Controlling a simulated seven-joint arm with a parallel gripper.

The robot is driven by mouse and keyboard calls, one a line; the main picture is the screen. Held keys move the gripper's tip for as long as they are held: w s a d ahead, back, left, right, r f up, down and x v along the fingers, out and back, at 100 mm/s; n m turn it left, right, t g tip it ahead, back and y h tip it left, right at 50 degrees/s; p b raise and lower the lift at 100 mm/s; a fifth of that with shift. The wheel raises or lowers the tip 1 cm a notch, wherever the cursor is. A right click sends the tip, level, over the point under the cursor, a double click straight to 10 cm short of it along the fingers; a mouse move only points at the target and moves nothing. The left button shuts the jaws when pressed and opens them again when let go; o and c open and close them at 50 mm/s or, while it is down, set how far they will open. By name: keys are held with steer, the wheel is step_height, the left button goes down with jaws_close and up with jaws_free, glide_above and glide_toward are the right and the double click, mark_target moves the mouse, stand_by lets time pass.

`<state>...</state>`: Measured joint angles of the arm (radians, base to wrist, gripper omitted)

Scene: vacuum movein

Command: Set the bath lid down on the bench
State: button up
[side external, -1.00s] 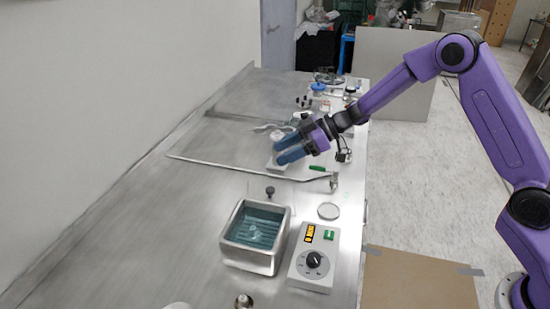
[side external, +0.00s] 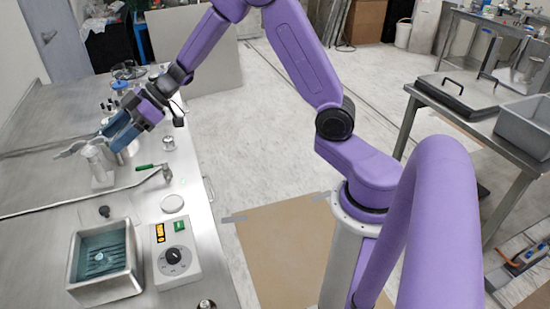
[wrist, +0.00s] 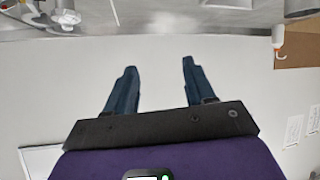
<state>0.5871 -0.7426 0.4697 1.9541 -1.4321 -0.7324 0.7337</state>
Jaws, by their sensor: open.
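The open metal bath (side external: 104,262) holds water and stands at the near end of the steel bench (side external: 40,188). Just behind it a black knob (side external: 104,211) rises from what looks like a thin steel bath lid lying flat on the bench; its edges blend with the metal. My gripper (side external: 112,136) is beyond the bath and lid, low over the bench, close to a pale cup-like object (side external: 98,162). I cannot tell whether they touch. In the wrist view my gripper's fingers (wrist: 158,66) are apart with nothing between them.
A control box with a dial (side external: 174,256) stands right of the bath, with a round disc (side external: 172,203) behind it. A thin rod (side external: 60,208) crosses the bench. Glassware and small bottles crowd the far end. A separate table (side external: 425,96) at right holds a dark handled tray.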

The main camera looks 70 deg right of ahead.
steer(key=s+a+r+m+t+h, duration=0.15)
steer(key=s+h, duration=0.45)
steer(key=s, duration=0.6)
steer(key=s+d+f+g+h, duration=0.1)
steer(key=s+d+g, duration=0.1)
steer(key=s, duration=0.7)
steer(key=s+d+g+h, duration=0.1)
steer(key=s+d+g, duration=0.2)
steer(key=s, duration=0.5)
steer(key=s+d+f+n+g+h, duration=0.1)
steer(key=s+d, duration=0.3)
steer(key=s, duration=0.5)
steer(key=shift+s+f+g+h, duration=0.3)
steer(key=shift+f+g+h, duration=0.1)
steer(key=shift+g, duration=0.35)
